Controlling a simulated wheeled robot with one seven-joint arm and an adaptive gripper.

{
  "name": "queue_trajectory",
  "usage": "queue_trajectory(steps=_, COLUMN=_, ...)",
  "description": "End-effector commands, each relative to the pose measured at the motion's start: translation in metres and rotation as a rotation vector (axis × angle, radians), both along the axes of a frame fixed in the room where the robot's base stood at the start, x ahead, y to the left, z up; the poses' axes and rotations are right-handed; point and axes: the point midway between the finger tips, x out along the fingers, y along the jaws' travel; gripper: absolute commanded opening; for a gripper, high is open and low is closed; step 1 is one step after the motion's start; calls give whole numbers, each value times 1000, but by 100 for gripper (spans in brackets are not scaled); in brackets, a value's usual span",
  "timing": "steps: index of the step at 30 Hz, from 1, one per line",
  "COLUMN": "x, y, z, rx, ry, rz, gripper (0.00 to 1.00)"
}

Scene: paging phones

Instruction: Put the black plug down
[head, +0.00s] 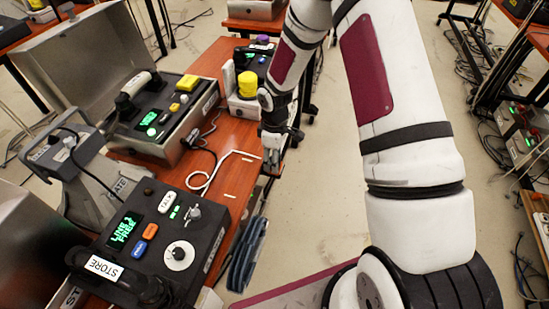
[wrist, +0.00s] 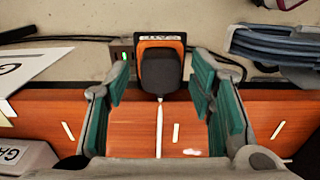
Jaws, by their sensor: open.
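The black plug (wrist: 160,74) shows in the wrist view between the two teal-padded fingers, with clear gaps on both sides. A white cord (wrist: 159,130) runs from it towards me across the wooden table. Behind it is an orange-rimmed black socket box (wrist: 160,42) with an upside-down label. I cannot tell whether the plug sits in that box or only in front of it. My gripper (wrist: 162,78) is open and touches nothing that I can see. In the head view my gripper (head: 272,150) is low at the table's right edge and hides the plug.
The wooden table (head: 222,170) carries a black phone console (head: 150,245), a metal-cased phone (head: 165,110) and a white unit with a yellow button (head: 247,85). A white cord (head: 205,180) curls on the table. Blue folded cable (wrist: 270,48) lies at the right in the wrist view.

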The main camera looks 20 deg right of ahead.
Motion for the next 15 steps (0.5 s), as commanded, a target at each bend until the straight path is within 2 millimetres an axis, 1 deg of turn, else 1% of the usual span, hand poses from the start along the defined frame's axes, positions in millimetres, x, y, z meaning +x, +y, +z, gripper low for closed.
queue_trajectory(steps=5, x=1, y=-1, z=29, rx=1, ry=-4, rz=-2, gripper=49)
queue_trajectory(steps=9, x=1, y=-1, z=60, rx=0, ry=-5, rz=-1, gripper=49)
queue_trajectory(steps=15, x=0, y=0, z=97, rx=0, ry=-3, rz=-1, gripper=49)
